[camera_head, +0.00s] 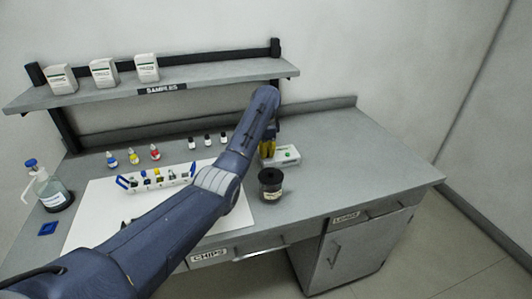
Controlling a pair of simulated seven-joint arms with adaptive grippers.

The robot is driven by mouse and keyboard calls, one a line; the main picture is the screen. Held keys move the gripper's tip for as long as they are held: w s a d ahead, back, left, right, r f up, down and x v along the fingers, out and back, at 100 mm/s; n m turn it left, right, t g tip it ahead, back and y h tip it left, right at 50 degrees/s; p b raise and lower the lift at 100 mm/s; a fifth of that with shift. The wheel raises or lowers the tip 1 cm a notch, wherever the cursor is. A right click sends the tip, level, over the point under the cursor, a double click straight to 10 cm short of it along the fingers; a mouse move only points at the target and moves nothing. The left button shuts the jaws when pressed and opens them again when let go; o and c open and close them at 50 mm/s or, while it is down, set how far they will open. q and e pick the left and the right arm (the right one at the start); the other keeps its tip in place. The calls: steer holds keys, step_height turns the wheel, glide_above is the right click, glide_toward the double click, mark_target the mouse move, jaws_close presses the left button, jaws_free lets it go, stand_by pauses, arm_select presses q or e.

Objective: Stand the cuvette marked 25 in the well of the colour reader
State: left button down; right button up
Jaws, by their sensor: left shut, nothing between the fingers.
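A white rack (182,181) with blue ends holds several small cuvettes with coloured contents on the white mat. Their marks are too small to read, so I cannot tell which is marked 25. A low white box-shaped device (288,155), which looks like the colour reader, stands right of the mat. Its well is hidden or too small to make out. My left gripper (267,157) is shut and empty, pointing down at the device's left side; I cannot tell whether it touches. My left arm crosses in front of the mat. My right gripper is not in view.
A dark round jar (270,184) stands close in front of the device. Small dropper bottles (132,155) and dark-capped vials (207,140) line the back. A wash bottle (52,190) stands at left, and a shelf (200,76) overhangs. The bench's right part is clear.

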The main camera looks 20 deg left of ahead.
arm_select(q)
steer(key=c, duration=2.2)
jaws_free()
steer(key=shift+f, duration=0.35)
steer(key=c, duration=1.5)
jaws_free()
steer(key=shift+f, duration=0.1)
steer(key=shift+c, duration=0.2)
steer(key=shift+s, duration=0.1)
steer(key=r, duration=1.2)
steer(key=shift+s+r, duration=0.25)
steer(key=shift+r, duration=0.1)
